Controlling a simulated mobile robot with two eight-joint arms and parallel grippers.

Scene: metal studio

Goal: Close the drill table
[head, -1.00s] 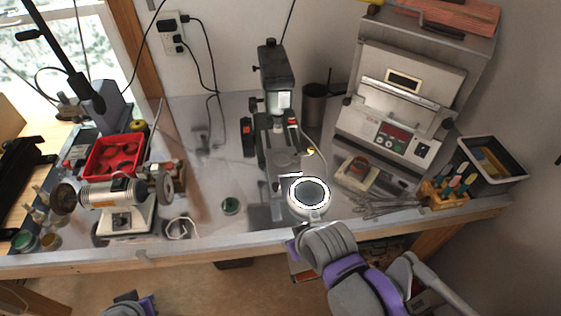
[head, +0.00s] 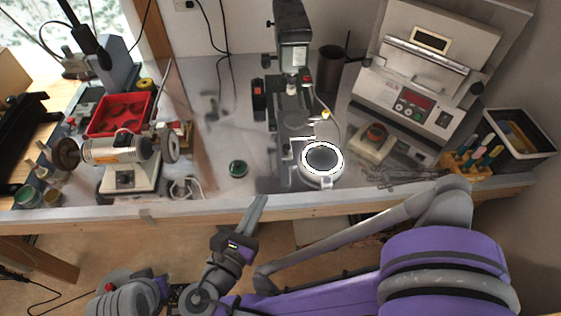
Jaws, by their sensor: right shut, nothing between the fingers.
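The drill press (head: 292,48) stands at the back middle of the bench. A round drill table (head: 321,158), a dark disc with a white rim, sits near the bench's front edge, in front of the drill and slightly right of its column. It looks offset from under the drill head. My right gripper (head: 258,209) is shut and empty, pointing up at the bench's front edge, left of and nearer than the round table, not touching it. My left gripper is not in view; only part of my left arm shows at the bottom left.
A bench grinder (head: 118,153) and a red tray (head: 117,114) are on the left. A machine with a red display (head: 414,108), loose tools (head: 405,176) and a black bin (head: 520,133) are on the right. The wooden front edge (head: 180,211) borders the bench.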

